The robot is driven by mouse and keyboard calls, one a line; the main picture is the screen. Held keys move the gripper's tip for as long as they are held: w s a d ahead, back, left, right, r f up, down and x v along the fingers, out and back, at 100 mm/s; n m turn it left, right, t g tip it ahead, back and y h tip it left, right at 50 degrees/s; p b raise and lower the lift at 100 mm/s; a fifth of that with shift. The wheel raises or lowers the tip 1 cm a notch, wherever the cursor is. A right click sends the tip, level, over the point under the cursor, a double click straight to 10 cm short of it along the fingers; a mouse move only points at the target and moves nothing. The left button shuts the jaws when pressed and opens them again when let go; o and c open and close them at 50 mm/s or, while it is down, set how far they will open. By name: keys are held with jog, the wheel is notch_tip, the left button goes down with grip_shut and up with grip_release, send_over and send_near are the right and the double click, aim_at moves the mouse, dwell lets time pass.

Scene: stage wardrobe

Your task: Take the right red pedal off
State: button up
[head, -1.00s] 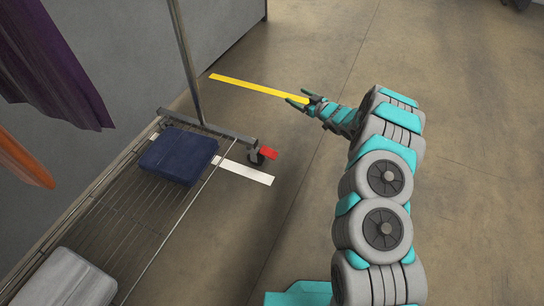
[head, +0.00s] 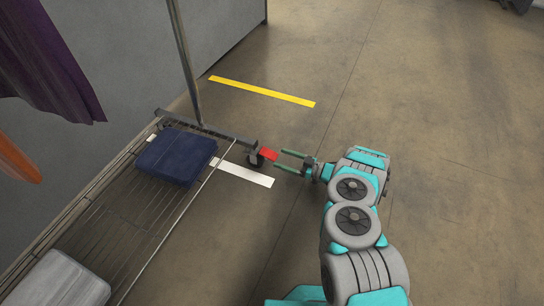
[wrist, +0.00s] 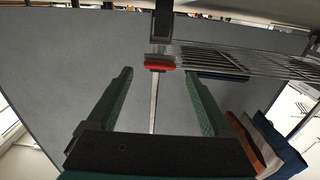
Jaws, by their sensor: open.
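The red pedal (head: 268,154) sticks out from a dark caster at the right end of the rack's lower bar. My gripper (head: 283,160) is open just to the right of the pedal, with its fingers pointing at it. In the wrist view the pedal (wrist: 159,63) shows as a red bar ahead of the fingertips. It lies between the two green fingers (wrist: 160,75) sideways. The fingers look empty, and I cannot tell how close the tips are to the pedal.
The clothes rack's wire shelf (head: 112,228) holds a dark blue folded item (head: 176,157) and a grey case (head: 62,284). A white floor strip (head: 246,174) lies by the caster, a yellow strip (head: 262,91) beyond. The floor to the right is clear.

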aim_at(269, 154)
jog(key=shift+b+x, duration=0.5)
jog(key=shift+x, duration=2.1)
jog(key=shift+c, duration=0.3)
grip_shut()
jog(key=shift+r+h+p, duration=0.3)
jog(key=shift+r+p, duration=0.05)
jog(key=shift+p, duration=0.85)
jog(key=p, duration=0.2)
jog(key=h+p, duration=0.1)
jog(key=p, duration=0.1)
jog(key=shift+r+g+h, duration=0.25)
jog(key=shift+g+h, duration=0.05)
jog(key=shift+g, duration=0.1)
jog(key=h+p, duration=0.1)
jog(key=p, duration=0.1)
jog(key=g+h+p, duration=0.1)
jog(key=p, duration=0.1)
jog(key=shift+a+f+h, duration=0.1)
jog(key=shift+a+h, duration=0.15)
jog(key=shift+h, duration=0.05)
jog(key=shift+f+h+p, duration=0.15)
jog(key=shift+h+p, duration=0.15)
jog(key=shift+h, duration=0.2)
